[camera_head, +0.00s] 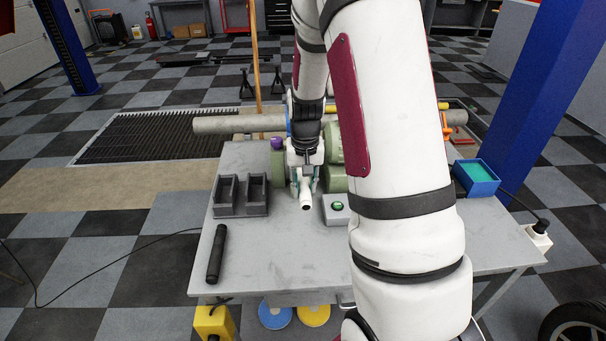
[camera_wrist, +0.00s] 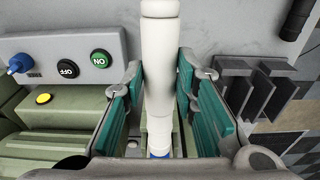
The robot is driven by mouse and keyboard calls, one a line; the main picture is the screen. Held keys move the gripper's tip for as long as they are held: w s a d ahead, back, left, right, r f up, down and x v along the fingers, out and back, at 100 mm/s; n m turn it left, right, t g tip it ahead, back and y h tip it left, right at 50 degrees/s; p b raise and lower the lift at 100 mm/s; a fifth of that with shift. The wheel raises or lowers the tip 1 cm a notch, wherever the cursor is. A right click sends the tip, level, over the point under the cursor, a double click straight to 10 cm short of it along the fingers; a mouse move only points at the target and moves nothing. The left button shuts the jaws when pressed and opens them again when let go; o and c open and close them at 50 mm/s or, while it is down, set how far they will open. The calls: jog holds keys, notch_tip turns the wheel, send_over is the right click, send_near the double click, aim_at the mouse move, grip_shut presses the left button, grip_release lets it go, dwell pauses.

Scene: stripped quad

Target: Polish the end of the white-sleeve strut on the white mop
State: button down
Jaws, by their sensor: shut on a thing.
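My gripper (camera_head: 305,181) is over the middle of the grey workbench, beside the green polishing machine (camera_head: 335,147). It is shut on the white-sleeve strut (camera_head: 306,199), whose near end points toward the bench front. In the wrist view the strut (camera_wrist: 160,62) runs between the teal finger pads (camera_wrist: 204,112), from the top edge down to a blue part (camera_wrist: 158,154) at the bottom. The green machine body (camera_wrist: 52,115) lies at the left there. I cannot make out the white mop in either view; my gripper and arm hide part of the machine.
A grey switch box (camera_head: 336,209) with a green button stands right of the strut. Black open holders (camera_head: 241,211) and a black cylinder (camera_head: 216,254) lie left. A blue tray (camera_head: 476,179) is at the right, and a long grey pipe (camera_head: 225,125) lies behind. The bench's front middle is clear.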

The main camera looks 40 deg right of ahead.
aim_at(306, 201)
jog(key=shift+w+d, duration=0.45)
jog(key=shift+w, duration=0.2)
dwell(1.4)
jog(key=shift+s+a, duration=0.1)
dwell(0.7)
dwell(2.8)
jog(key=shift+s+a+r+p, duration=0.25)
jog(key=shift+s+a+p, duration=0.25)
jog(key=shift+s+p, duration=0.3)
jog(key=shift+s+a+r+p, duration=0.15)
jog(key=shift+s+a+p, duration=0.55)
jog(key=shift+s, duration=0.35)
jog(key=shift+s+a+r+p, duration=0.1)
jog(key=shift+s+a+p, duration=0.55)
jog(key=shift+s, duration=0.35)
